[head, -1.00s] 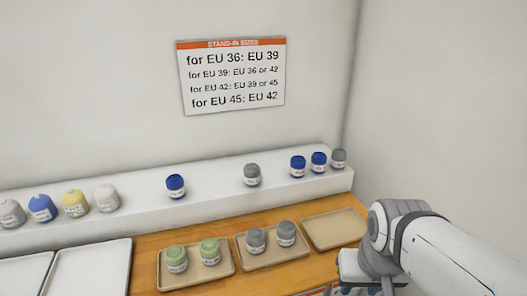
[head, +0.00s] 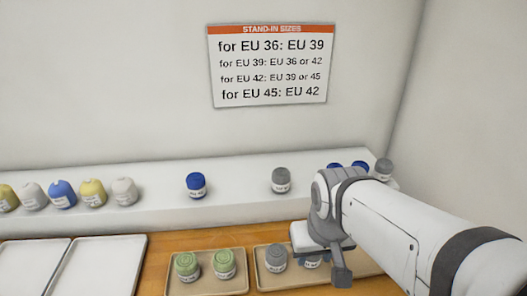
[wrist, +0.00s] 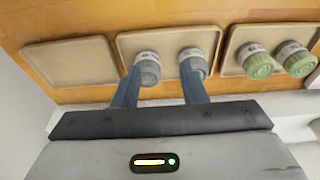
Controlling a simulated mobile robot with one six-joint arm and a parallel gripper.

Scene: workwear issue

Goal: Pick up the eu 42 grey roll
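Several grey rolls are in the head view. One (head: 281,180) stands on the white shelf, and another (head: 383,170) stands at the shelf's right end. Two more stand in the middle tray: the left one (head: 276,257) is clear, and the right one (head: 312,261) is partly hidden by my gripper. In the wrist view these two (wrist: 147,68) (wrist: 193,62) show beyond my fingers. Their white labels are too small to read surely. My gripper (wrist: 161,72) is open and empty above the middle tray, its fingers apart and each overlapping one roll in view.
Two green rolls (head: 206,264) stand in the left tray (head: 232,286). An empty tray (wrist: 70,62) shows in the wrist view. White trays (head: 100,265) lie at left. A stand-in sizes sign (head: 270,65) hangs above.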

